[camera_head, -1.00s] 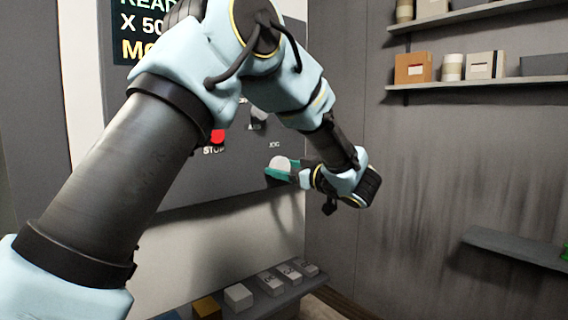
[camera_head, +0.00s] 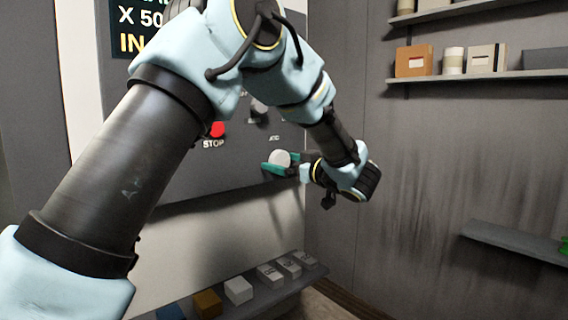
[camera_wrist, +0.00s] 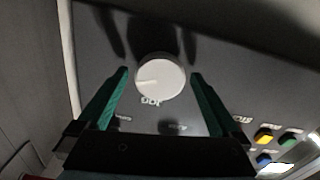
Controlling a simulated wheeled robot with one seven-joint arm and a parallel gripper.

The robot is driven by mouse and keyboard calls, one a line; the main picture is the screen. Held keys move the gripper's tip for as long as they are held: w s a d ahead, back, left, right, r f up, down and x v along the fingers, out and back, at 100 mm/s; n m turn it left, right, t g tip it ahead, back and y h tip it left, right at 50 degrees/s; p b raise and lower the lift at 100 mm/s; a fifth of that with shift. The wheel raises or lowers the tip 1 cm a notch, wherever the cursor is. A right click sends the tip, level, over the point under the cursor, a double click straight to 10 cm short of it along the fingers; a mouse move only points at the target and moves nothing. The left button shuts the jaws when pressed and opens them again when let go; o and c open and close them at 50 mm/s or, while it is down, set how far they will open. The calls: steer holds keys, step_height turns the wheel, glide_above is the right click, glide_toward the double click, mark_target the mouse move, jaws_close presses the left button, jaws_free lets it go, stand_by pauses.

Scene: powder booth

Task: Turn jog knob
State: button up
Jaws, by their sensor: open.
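The jog knob is a round white dial (camera_head: 280,158) on the grey control panel (camera_head: 225,178), below the label "JOG". In the wrist view the knob (camera_wrist: 160,76) sits between the two green fingers, with a thin pointer line toward its left side. My gripper (camera_wrist: 160,72) is open, one finger on each side of the knob, with a visible gap on each side. In the head view my gripper (camera_head: 282,162) is at the panel's lower right, fingers around the knob. The display (camera_head: 133,30) reads "X 50" and a line starting "IN"; my arm hides the rest.
A red STOP button (camera_head: 217,129) and a grey knob (camera_head: 259,109) are on the panel to the left. Yellow (camera_wrist: 264,135), green and blue buttons show in the wrist view. A shelf below holds several small boxes (camera_head: 238,290). Wall shelves (camera_head: 470,78) are at right.

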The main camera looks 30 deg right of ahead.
steer(key=shift+s, duration=0.1)
steer(key=s+d+b, duration=0.2)
steer(key=s+b, duration=0.2)
steer(key=s, duration=0.6)
steer(key=shift+s, duration=0.25)
